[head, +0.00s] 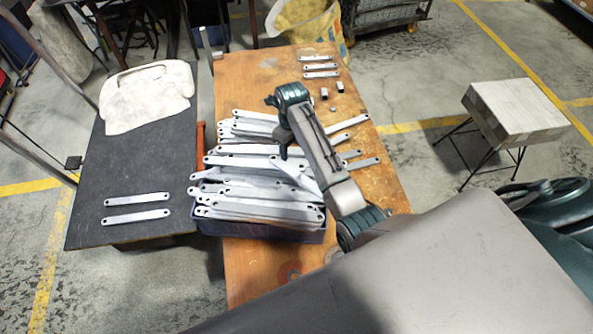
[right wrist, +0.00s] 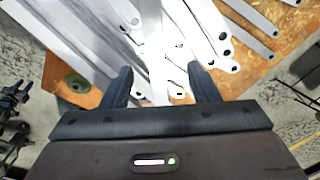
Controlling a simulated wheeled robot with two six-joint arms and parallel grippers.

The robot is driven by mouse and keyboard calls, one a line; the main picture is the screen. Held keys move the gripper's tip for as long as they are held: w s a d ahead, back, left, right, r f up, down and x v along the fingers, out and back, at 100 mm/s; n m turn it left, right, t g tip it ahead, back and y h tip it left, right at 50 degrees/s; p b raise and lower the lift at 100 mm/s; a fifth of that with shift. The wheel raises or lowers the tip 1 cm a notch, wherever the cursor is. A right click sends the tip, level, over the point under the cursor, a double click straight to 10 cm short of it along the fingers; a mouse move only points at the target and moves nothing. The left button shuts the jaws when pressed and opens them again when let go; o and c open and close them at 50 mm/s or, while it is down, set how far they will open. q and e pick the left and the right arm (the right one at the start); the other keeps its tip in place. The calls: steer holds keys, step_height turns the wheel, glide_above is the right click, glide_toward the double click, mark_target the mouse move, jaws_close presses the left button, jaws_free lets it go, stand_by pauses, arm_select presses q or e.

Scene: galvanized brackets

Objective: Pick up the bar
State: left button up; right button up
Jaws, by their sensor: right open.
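Several long galvanized bars with a hole at each end lie in a loose heap (head: 255,190) in and over a dark blue crate (head: 270,232) on the wooden table. My right arm reaches over the heap in the head view and hides part of it. In the right wrist view my right gripper (right wrist: 160,90) is open, its two dark fingers spread apart. Ends of bars (right wrist: 152,68) show between and beyond the fingers. I cannot tell whether the fingers touch any bar. My left gripper is not in view.
Two bars (head: 137,208) lie apart on the dark table (head: 90,225) at left, with a pale cloth-like piece (head: 145,97) behind. More bars (head: 320,66) and small blocks (head: 324,92) lie at the far end of the wooden table (head: 245,80). A stool (head: 518,108) stands right.

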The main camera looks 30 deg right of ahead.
mark_target(292, 171)
steer(key=shift+s+f, duration=0.15)
steer(key=shift+f, duration=0.45)
steer(key=shift+s+f, duration=0.15)
steer(key=shift+f, duration=0.45)
steer(key=f, duration=0.1)
steer(key=f+p, duration=0.1)
steer(key=f, duration=0.1)
steer(key=shift+s+a+f, duration=0.1)
steer(key=shift+s+a, duration=0.05)
steer(key=shift+a, duration=0.05)
step_height(292, 171, down, 4)
steer(key=shift+s+a+p, duration=0.15)
steer(key=shift+p, duration=0.3)
steer(key=shift+f, duration=0.25)
steer(key=c, duration=0.7)
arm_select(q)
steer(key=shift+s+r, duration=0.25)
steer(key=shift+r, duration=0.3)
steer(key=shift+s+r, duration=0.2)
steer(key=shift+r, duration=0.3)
arm_select(e)
steer(key=shift+r, duration=0.1)
jaws_close()
